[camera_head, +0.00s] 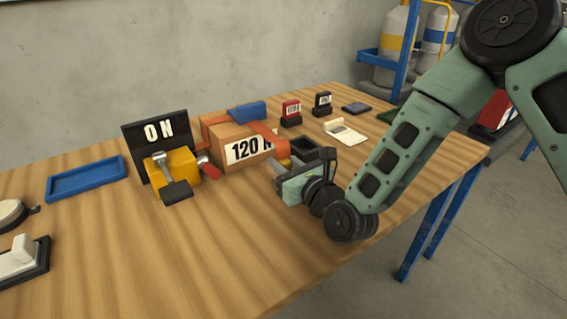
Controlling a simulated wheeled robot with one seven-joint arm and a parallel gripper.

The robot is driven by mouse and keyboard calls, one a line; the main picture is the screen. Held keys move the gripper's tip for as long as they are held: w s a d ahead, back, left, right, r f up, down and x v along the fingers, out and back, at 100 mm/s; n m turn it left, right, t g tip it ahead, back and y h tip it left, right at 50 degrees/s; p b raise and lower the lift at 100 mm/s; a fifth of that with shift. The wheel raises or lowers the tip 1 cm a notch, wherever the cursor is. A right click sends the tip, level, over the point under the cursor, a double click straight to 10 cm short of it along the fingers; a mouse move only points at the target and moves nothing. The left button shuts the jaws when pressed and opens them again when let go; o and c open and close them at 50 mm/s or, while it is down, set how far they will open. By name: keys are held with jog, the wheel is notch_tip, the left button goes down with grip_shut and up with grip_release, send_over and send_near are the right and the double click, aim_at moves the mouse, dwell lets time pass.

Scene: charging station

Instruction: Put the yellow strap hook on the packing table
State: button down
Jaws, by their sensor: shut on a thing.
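My gripper (285,170) is at the right front side of a cardboard box (226,137) on the wooden packing table (240,250). It is shut on a small yellow piece, which I take to be the yellow strap hook (284,162); only a bit of it shows, at the end of the orange strap (268,136). The fingers hide most of it. I cannot tell whether it touches the box or the table. The orange strap runs over the box under a blue buckle (248,111). A red piece (204,160) shows at the box's left side.
A yellow block with a lever (183,165) and a black "ON" plate stand left of the box. A black open tray (318,152) is just behind my gripper. A blue tray (87,180) lies at left; stamps (291,112) stand behind. The front middle of the table is clear.

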jog(key=shift+f, duration=0.1)
jog(key=c, duration=1.6)
grip_release()
jog(key=shift+f, duration=0.1)
jog(key=o, duration=0.4)
jog(key=shift+o, duration=0.2)
jog(key=shift+r, duration=0.25)
jog(key=v, duration=0.7)
jog(key=p+v, duration=0.1)
jog(key=v, duration=0.2)
jog(key=shift+s+d+r, duration=0.1)
jog(key=shift+d+r, duration=0.05)
jog(key=shift+r, duration=0.15)
jog(key=shift+s+d+f+p, duration=0.2)
jog(key=shift+s+p, duration=0.15)
jog(key=shift+p, duration=0.3)
jog(key=shift+s+d+f+p, duration=0.1)
jog(key=shift+s+d+p, duration=0.15)
jog(key=shift+s+p, duration=0.25)
